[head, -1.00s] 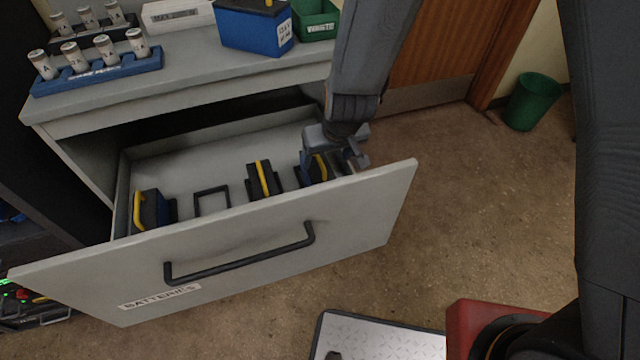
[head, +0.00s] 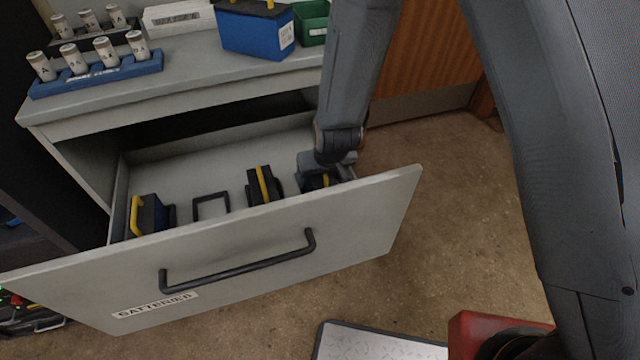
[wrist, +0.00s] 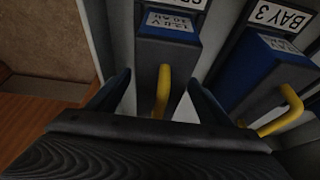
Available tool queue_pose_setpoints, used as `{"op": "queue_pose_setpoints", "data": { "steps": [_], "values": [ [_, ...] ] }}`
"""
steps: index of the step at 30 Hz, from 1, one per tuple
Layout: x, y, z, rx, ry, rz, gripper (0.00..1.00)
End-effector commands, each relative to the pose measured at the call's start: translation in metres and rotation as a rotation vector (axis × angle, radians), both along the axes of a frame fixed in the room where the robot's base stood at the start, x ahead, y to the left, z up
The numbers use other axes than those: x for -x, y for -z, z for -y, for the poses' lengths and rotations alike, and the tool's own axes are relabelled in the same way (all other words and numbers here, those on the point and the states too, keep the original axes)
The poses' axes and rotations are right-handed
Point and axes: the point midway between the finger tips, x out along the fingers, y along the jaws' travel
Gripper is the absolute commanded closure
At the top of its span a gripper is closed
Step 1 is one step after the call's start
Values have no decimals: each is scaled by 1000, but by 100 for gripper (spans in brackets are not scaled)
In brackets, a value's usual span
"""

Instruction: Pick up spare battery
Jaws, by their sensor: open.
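The spare battery is a dark blue block with a yellow handle, at the right end of the open drawer, mostly hidden by my gripper (head: 328,172) in the head view. In the wrist view the battery (wrist: 168,32) has a white label, partly cut off at the top edge, on its front. Its yellow handle (wrist: 162,92) rises between the two dark fingers of my gripper (wrist: 160,98). The fingers are apart, one on each side of the handle. I cannot tell whether they touch it.
A battery labelled BAY 3 (wrist: 268,65) stands close on the right in the wrist view. The drawer (head: 290,245) also holds another battery (head: 150,214) and an empty black frame (head: 211,205). The drawer front is a tall wall near my arm. A blue box (head: 255,30) stands on the counter.

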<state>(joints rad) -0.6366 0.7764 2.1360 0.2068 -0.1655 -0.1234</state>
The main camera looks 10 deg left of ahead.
Motion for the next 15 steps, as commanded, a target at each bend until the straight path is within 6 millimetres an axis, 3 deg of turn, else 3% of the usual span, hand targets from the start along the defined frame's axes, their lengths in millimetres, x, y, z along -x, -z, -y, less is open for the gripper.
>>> {"op": "queue_pose_setpoints", "data": {
  "steps": [7,15],
  "values": [
    [0,1,0,0,0,0,29],
    [0,1,0,1,-1,-1,75]
  ]
}}
